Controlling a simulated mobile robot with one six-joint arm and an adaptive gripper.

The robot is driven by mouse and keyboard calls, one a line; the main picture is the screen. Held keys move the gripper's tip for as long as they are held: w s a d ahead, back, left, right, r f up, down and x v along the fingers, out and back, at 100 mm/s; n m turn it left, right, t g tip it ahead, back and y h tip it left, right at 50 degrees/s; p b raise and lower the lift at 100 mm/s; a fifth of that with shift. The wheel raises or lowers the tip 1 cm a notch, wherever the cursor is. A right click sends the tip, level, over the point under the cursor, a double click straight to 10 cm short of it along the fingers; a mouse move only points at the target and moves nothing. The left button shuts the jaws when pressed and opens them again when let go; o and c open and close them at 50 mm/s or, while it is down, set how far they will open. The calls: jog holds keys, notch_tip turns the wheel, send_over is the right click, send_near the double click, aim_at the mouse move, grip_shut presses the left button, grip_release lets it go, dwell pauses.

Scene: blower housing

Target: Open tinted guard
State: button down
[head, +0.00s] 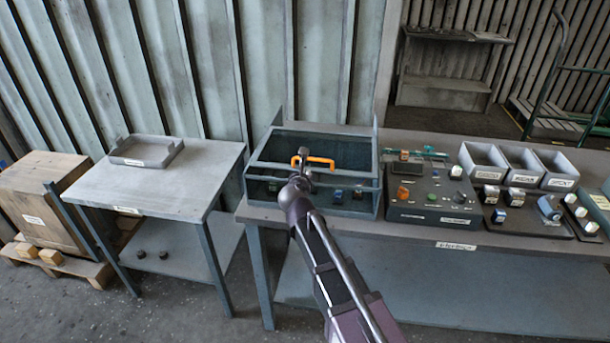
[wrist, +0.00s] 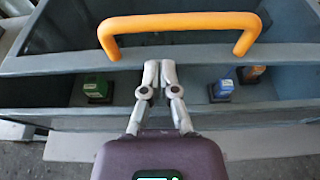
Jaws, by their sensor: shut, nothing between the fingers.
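The tinted guard (head: 342,152) is a dark see-through panel in a grey frame on top of a box at the left end of the long bench. It looks closed. Its orange handle (head: 318,160) is a bar bent down at both ends; it spans the upper part of the wrist view (wrist: 180,24). My gripper (head: 303,160) is in front of the guard, near the handle. In the wrist view my gripper (wrist: 158,64) has its fingers together and empty, just below the handle bar. I cannot tell whether the fingertips touch the guard's edge.
Inside the box sit a green block (wrist: 97,88) and a blue block (wrist: 223,89). Right of it stands a control panel (head: 432,200), then grey bins (head: 483,160). A side table (head: 150,190) with a grey tray (head: 146,152) stands left, across a gap.

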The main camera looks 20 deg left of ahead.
aim_at(315, 143)
jog(key=w+a, duration=0.1)
jog(key=w, duration=0.5)
jog(key=w+a, duration=0.2)
jog(key=w, duration=0.4)
jog(key=w+a, duration=0.1)
jog(key=w, duration=0.5)
jog(key=shift+a, duration=0.2)
jog(key=shift+s+d, duration=0.1)
jog(key=shift+s, duration=0.1)
jog(key=shift+s+d, duration=0.15)
jog(key=shift+s, duration=0.4)
jog(key=p+v, duration=0.1)
jog(key=v, duration=0.3)
jog(key=p+v, duration=0.1)
jog(key=v, duration=0.3)
jog(key=p+v, duration=0.1)
jog(key=v, duration=0.3)
jog(key=shift+s+f, duration=0.25)
jog(key=shift+s, duration=0.15)
jog(key=shift+f, duration=0.1)
